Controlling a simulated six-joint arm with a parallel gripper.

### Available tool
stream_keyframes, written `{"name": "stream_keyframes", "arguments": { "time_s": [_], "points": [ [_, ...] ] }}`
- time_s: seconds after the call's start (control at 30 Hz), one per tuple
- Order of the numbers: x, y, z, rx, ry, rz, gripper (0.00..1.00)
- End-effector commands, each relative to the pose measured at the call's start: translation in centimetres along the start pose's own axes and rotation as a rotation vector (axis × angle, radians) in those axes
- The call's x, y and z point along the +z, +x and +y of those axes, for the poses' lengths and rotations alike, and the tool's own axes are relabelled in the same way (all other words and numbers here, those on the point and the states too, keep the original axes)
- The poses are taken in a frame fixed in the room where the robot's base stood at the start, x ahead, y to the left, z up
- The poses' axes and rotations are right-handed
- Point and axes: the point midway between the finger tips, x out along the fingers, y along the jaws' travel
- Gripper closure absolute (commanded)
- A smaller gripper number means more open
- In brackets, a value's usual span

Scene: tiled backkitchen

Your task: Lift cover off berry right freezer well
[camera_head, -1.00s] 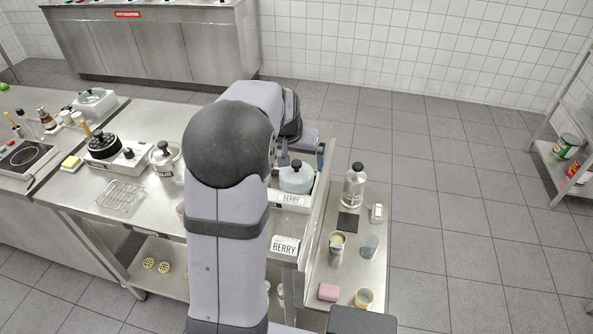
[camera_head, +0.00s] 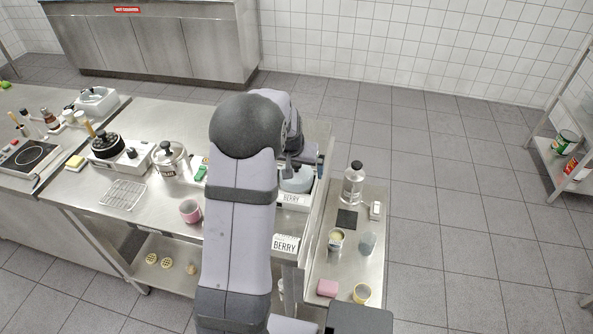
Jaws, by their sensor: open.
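The pale blue-grey cover (camera_head: 296,184) sits on the right well of the freezer unit, whose front label reads BERRY (camera_head: 291,199). Its dark knob and upper part are mostly hidden behind my gripper and wrist. My gripper (camera_head: 299,166) is open, right over the cover at its knob. I cannot tell whether the fingers are around the knob or touching it. A larger BERRY sign (camera_head: 285,244) hangs on the front below. The part of the unit to the left is hidden by my arm.
A pink cup (camera_head: 190,211), a glass-sided pot (camera_head: 170,163) and a wire rack (camera_head: 122,194) are left of my arm.

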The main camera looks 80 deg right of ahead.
Motion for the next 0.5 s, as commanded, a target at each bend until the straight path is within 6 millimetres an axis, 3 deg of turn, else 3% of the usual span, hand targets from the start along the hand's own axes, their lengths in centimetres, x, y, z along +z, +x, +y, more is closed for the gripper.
{"name": "stream_keyframes", "arguments": {
  "time_s": [0.13, 0.3, 0.5],
  "points": [
    [0.01, 0.01, 0.0, 0.0, 0.0, 0.0, 0.0],
    [0.02, 0.0, 0.0, 0.0, 0.0, -0.001, 0.41],
    [0.0, -0.03, 0.0, 0.0, -0.001, 0.0, 0.42]
  ]
}}
